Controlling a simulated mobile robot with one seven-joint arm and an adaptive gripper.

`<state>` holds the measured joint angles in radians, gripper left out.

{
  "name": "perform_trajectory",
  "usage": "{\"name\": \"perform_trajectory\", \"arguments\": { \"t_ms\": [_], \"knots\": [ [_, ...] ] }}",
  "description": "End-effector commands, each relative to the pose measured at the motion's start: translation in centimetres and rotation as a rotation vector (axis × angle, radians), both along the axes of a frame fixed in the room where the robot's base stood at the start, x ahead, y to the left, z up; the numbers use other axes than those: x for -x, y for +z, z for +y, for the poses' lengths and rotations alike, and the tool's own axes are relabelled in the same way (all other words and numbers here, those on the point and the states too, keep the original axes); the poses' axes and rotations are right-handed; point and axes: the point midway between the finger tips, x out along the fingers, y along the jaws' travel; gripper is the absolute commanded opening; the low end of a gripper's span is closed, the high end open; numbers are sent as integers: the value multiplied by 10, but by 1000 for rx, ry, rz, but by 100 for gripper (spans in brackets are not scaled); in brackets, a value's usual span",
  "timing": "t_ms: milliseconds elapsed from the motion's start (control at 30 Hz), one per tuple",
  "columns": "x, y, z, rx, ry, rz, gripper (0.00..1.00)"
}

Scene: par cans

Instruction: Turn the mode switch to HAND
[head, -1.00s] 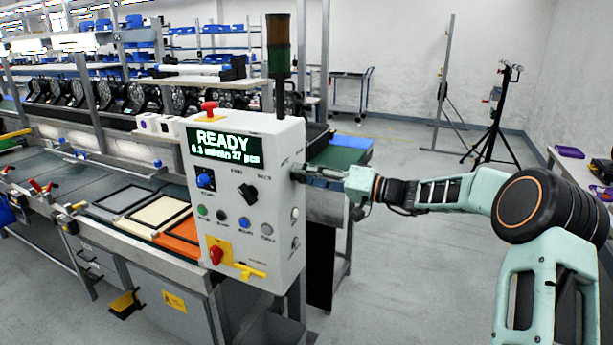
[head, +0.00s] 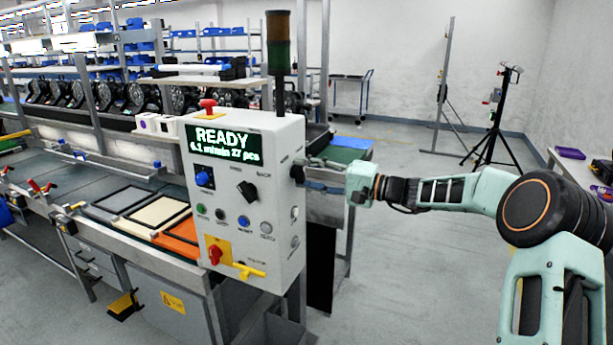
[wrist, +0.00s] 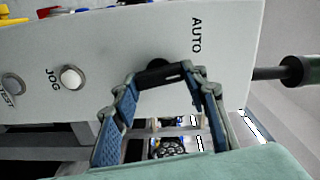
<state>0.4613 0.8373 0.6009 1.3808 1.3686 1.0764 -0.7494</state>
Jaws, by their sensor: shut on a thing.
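The mode switch is a black knob on the side face of the white control box (head: 262,140). It shows in the wrist view as a dark knob (wrist: 158,76) beside the printed word AUTO. In the head view the knob (head: 297,173) is partly covered by my gripper (head: 308,168). My gripper (wrist: 158,77) is shut on the knob, one finger on each side of it. I cannot read a HAND label in either view, and the knob's pointer direction is hidden.
The box's front has a READY display (head: 225,142), a black selector (head: 247,191), several buttons and a red knob on yellow (head: 215,254). In the wrist view, a white JOG button (wrist: 72,77) sits left of the switch. Open floor lies right of the box.

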Motion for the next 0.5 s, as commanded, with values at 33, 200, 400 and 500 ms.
{"name": "perform_trajectory", "arguments": {
  "t_ms": [33,200,400,500],
  "knots": [
    [0,0,0,-16,1,43,16],
    [0,0,0,-71,0,196,16],
    [0,0,0,-136,0,374,16],
    [0,0,0,-167,0,462,16]
  ]
}}
